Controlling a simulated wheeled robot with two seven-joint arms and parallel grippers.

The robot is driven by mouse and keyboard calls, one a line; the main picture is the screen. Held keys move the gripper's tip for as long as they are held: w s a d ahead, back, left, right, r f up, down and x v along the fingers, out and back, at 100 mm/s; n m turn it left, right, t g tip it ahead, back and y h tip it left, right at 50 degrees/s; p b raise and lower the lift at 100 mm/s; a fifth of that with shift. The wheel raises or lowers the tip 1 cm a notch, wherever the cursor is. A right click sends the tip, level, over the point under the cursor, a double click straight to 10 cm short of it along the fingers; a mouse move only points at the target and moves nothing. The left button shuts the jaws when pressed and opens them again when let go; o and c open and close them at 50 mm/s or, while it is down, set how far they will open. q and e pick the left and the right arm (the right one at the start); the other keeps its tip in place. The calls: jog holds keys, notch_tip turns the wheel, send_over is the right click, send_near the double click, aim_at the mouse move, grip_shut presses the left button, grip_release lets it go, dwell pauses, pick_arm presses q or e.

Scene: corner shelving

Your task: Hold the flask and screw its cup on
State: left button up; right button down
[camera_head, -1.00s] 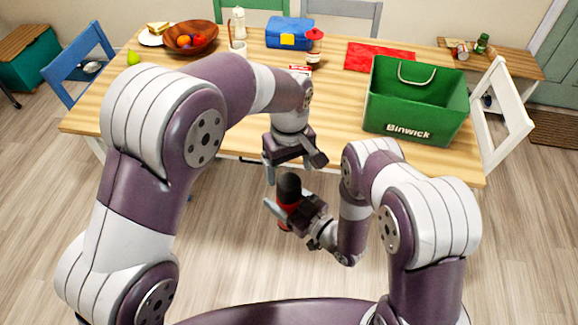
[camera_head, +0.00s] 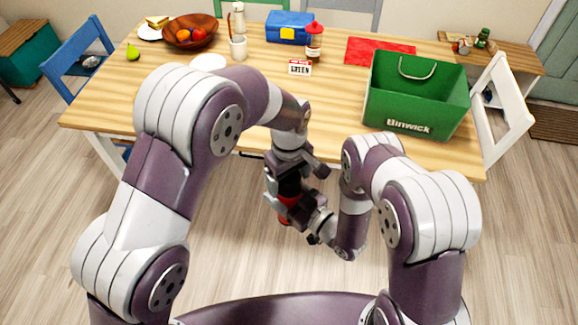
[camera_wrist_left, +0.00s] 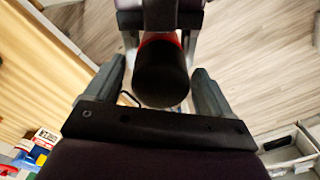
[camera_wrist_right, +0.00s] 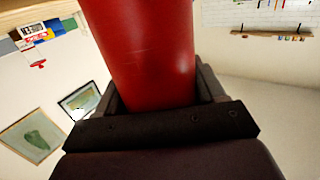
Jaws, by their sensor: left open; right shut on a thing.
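The red flask (camera_head: 286,205) with a black top (camera_head: 289,184) is held upright in front of the table's near edge. My right gripper (camera_head: 298,212) is shut on its red body, which fills the jaws in the right wrist view (camera_wrist_right: 150,55). My left gripper (camera_head: 291,178) is above the flask, pointing down, with its fingers open on both sides of the black top. In the left wrist view the black top (camera_wrist_left: 161,75) sits between the two open fingers, with gaps at each side. I cannot tell whether the black top is the cup.
The wooden table (camera_head: 320,100) lies just beyond the grippers. The floor in front is clear.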

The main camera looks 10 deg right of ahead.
pick_arm(q)
jog(key=shift+f, duration=0.35)
jog(key=c, duration=1.1)
jog(key=m, duration=0.6)
jog(key=shift+m, duration=0.4)
jog(key=o, duration=1.2)
jog(key=shift+r, duration=2.3)
jog(key=shift+c, duration=0.3)
